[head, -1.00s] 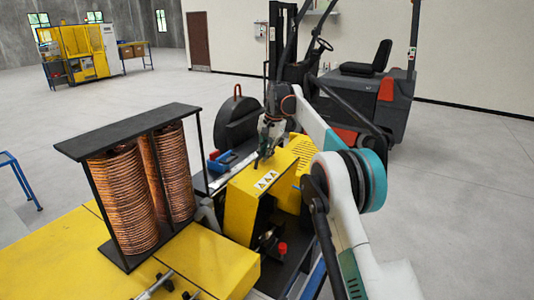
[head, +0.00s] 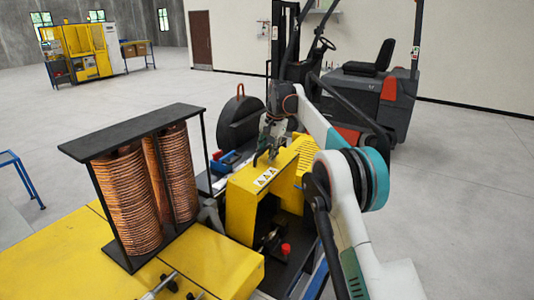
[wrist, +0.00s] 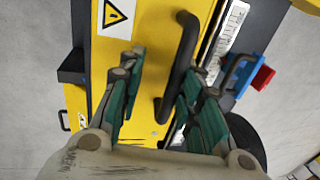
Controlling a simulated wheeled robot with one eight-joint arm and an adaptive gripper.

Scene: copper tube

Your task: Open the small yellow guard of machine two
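The small yellow guard (head: 240,208) of the machine carries warning stickers along its top edge. In the wrist view its yellow face (wrist: 150,55) shows a warning triangle and a black bar handle (wrist: 183,55). My gripper (head: 266,160) is above the guard's top. In the wrist view my gripper (wrist: 164,75) is open, with green-padded fingers on either side of the handle. The handle appears nearer the right finger. I cannot tell whether either finger touches it.
A black rack with copper coils (head: 125,200) stands left of the guard on a yellow surface. Blue and red bins (head: 225,160) sit behind the guard. A forklift (head: 365,90) is parked behind. Open floor (head: 450,190) lies to the right.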

